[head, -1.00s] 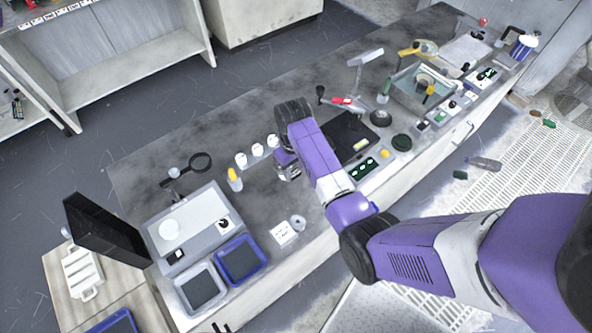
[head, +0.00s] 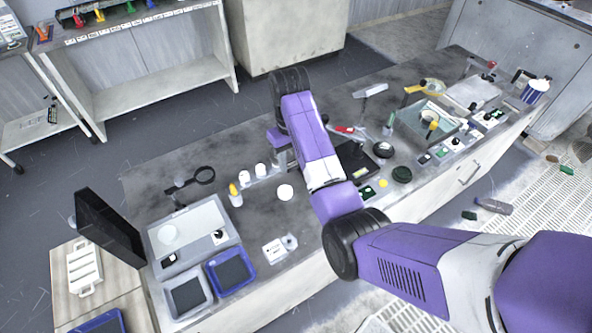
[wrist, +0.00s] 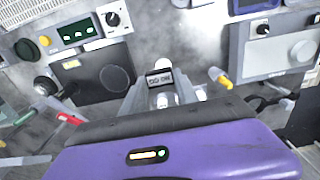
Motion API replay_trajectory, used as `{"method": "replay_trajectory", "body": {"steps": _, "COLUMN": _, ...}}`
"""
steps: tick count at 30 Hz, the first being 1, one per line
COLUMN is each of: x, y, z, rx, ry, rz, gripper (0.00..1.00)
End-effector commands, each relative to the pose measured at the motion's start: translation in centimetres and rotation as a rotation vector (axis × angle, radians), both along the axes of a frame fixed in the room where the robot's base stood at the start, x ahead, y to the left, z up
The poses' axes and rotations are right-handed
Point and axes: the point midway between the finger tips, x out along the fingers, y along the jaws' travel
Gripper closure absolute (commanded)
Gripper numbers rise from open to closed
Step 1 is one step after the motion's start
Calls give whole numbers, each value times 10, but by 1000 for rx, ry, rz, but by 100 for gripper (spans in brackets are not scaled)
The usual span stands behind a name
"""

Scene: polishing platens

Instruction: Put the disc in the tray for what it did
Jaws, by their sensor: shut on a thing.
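My gripper (wrist: 162,84) is above the middle of the bench and shut on a small grey piece with a dark-lettered label (wrist: 160,78). It appears to be the disc, though its outline is mostly hidden by the fingers. In the head view my arm hides the fingertips. A white round piece (head: 285,192) is on the bench just below my gripper; it also shows past the fingertips in the wrist view (wrist: 163,64). A grey tray (head: 207,301) and a blue tray (head: 250,284) lie side by side at the bench's front left. Another blue tray (head: 121,318) is at the lower left.
Several white-topped containers (head: 260,170) and an orange-capped bottle (head: 235,195) stand left of my gripper. A white card (head: 273,250) lies right of the blue tray. A dark screen (head: 108,228) rises at far left. A clear tank (head: 428,128) stands right.

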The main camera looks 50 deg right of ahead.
Motion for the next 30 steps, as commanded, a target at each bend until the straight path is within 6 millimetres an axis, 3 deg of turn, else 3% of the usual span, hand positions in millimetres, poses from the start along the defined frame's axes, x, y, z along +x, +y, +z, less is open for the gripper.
{"method": "replay_trajectory", "body": {"steps": 30, "x": 4, "y": -1, "z": 33, "rx": -3, "ry": -8, "rz": 0, "gripper": 100}}
